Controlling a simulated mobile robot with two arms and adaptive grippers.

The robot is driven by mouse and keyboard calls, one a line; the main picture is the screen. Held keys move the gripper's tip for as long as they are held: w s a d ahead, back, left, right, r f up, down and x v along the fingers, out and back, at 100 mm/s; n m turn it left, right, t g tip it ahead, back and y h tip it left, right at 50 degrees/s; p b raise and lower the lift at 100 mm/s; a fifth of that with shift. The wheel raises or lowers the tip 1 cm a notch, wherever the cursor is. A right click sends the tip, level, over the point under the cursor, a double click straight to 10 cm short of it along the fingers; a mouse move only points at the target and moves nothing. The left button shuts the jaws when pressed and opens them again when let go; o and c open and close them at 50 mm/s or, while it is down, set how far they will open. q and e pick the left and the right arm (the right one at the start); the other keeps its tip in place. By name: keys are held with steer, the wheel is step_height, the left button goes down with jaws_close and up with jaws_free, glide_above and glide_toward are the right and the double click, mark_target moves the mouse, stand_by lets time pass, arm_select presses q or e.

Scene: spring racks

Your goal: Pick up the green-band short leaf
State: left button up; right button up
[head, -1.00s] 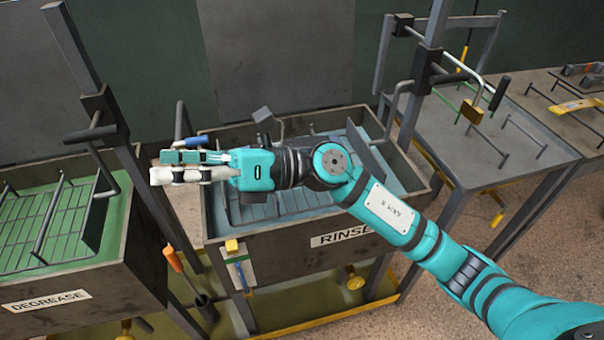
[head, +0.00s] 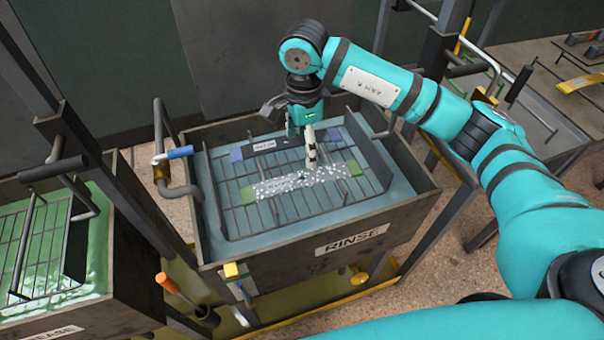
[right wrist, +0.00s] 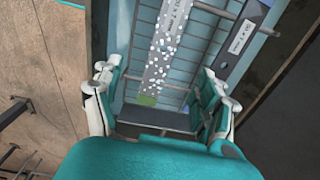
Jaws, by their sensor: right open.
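The green-band short leaf (head: 300,183) is a grey strip with green ends, speckled with white bits. It lies across the rack in the rinse tank. My right gripper (head: 304,152) points down above the rack, over or just behind the leaf's middle; its height above the leaf is hard to tell. In the right wrist view, my right gripper (right wrist: 160,105) is open with nothing between its fingers. The speckled leaf (right wrist: 163,45) runs away ahead of it, one green end nearest. My left gripper is not in view.
A darker leaf with blue ends (head: 268,148) lies behind the green-band one in the same rack. The rack's upright rods and the tank wall (head: 400,165) surround the leaf. A pipe with a blue handle (head: 178,153) stands at the tank's left. The degrease tank (head: 120,250) is farther left.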

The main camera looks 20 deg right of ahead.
mark_target(302, 178)
steer(key=f+p, duration=0.1)
steer(key=f, duration=0.3)
steer(key=shift+w, duration=0.2)
step_height(302, 178, down, 3)
steer(key=shift+w+r+p, duration=0.1)
steer(key=shift+p, duration=0.2)
steer(key=shift+f, duration=0.25)
step_height(302, 178, down, 4)
steer(key=shift+r+p, duration=0.2)
steer(key=shift+p, duration=1.05)
steer(key=shift+f, duration=0.65)
steer(key=c, duration=1.5)
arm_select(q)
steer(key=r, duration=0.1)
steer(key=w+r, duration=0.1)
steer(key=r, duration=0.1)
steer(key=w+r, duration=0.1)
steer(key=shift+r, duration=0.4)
arm_select(e)
steer(key=shift+w+r, duration=0.1)
steer(key=shift+w, duration=0.05)
jaws_close()
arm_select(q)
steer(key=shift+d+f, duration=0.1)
arm_select(e)
steer(key=shift+r, duration=0.1)
